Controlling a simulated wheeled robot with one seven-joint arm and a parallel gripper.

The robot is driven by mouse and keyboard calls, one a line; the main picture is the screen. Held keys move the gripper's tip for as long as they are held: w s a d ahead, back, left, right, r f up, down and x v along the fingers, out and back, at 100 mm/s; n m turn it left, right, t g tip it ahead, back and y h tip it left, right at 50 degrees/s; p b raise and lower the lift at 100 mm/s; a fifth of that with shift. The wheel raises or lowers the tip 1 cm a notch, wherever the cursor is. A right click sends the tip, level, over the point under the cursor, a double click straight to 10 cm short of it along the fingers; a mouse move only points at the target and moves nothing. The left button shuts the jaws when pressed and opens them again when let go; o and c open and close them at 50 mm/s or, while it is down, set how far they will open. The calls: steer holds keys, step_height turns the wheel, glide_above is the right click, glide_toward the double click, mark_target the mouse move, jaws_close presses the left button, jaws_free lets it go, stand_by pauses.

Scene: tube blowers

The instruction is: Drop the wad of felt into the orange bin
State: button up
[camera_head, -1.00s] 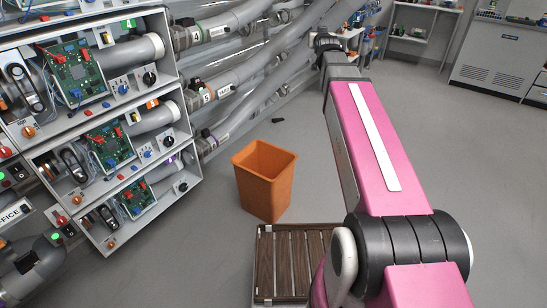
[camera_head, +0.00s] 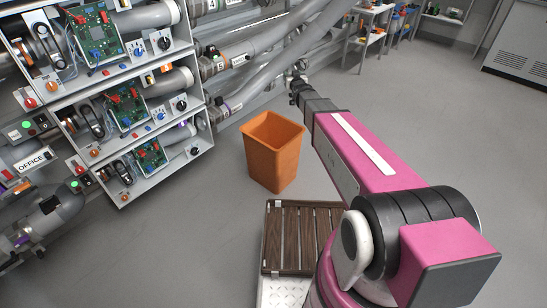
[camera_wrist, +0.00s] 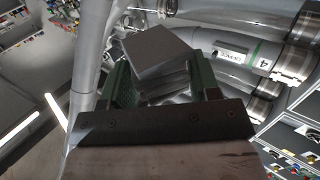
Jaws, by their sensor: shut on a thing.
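The orange bin (camera_head: 276,163) stands upright on the grey floor, left of my arm in the head view. Its top is open; the visible inside looks empty. My gripper (camera_head: 298,82) is beyond the bin's right rear rim in the head view, small and dark against the pipes. In the wrist view, my gripper (camera_wrist: 163,78) has its green-padded fingers shut on a grey, layered, block-like piece, which I take for the wad of felt (camera_wrist: 158,50). The wad is too small to make out in the head view. The bin is not seen in the wrist view.
A rack of circuit-board panels (camera_head: 130,120) stands at the left with grey tubes (camera_head: 265,55) behind it. A slatted wooden platform (camera_head: 304,238) lies in front of the bin. Open floor (camera_head: 430,110) extends to the right.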

steer(key=s+a+f+y, duration=0.1)
steer(key=a+f, duration=0.1)
steer(key=f, duration=0.3)
steer(key=s+a+f+n+y, duration=0.1)
steer(key=a+f, duration=0.2)
steer(key=f, duration=0.3)
steer(key=s+a+f+g+y, duration=0.1)
steer(key=a+f, duration=0.1)
steer(key=f, duration=0.3)
steer(key=shift+s+a+f+n, duration=0.15)
steer(key=shift+a+f+n, duration=0.25)
step_height(320, 180, down, 6)
steer(key=shift+r, duration=0.1)
steer(key=o, duration=1)
steer(key=shift+c, duration=0.2)
steer(key=s+a+r, duration=0.8)
steer(key=r, duration=0.3)
steer(key=shift+s, duration=0.3)
